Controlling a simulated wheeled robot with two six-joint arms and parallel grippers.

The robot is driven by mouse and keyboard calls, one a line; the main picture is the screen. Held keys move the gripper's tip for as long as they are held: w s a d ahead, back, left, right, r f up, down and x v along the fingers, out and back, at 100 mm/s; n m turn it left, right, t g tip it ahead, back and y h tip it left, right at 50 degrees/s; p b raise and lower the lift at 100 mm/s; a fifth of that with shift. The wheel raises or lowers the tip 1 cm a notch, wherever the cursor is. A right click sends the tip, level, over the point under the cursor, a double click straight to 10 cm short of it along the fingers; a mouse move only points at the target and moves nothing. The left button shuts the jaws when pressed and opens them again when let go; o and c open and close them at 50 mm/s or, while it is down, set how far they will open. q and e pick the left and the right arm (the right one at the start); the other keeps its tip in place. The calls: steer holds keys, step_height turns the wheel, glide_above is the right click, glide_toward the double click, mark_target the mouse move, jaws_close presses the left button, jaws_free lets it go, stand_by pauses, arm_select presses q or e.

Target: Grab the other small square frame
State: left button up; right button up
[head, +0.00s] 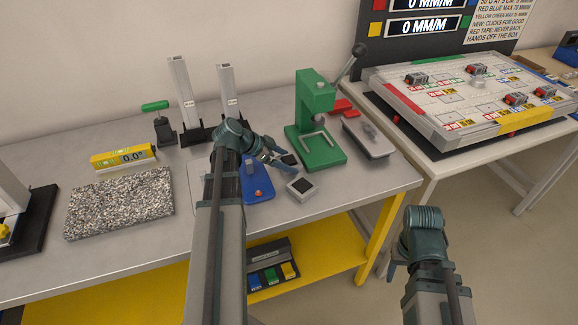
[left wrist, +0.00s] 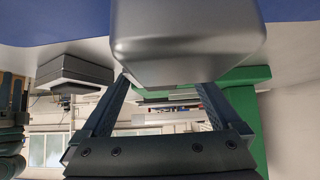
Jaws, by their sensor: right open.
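A small square frame (head: 302,188), with a light rim and a dark middle, lies on the bench right of the blue fixture (head: 258,185). A second small dark square piece (head: 291,159) shows by the fingers of my left gripper (head: 279,155); I cannot tell if they touch it. In the left wrist view, the fingers of my left gripper (left wrist: 163,88) are spread apart. A large rounded silver shape (left wrist: 190,40) covers the space at their tips. A dark block-like frame (left wrist: 75,72) shows to the left there. My right gripper (head: 390,270) is open, away from the bench, partly hidden behind its arm.
A green press (head: 312,120) stands just behind the left gripper, with a grey tray (head: 368,140) to its right. Two upright posts (head: 182,95) stand behind. A granite slab (head: 120,203) and a yellow level (head: 123,158) lie left. The bench's front right is clear.

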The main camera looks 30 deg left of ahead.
arm_select(q)
steer(key=c, duration=1.1)
step_height(320, 180, up, 10)
steer(key=p, duration=1)
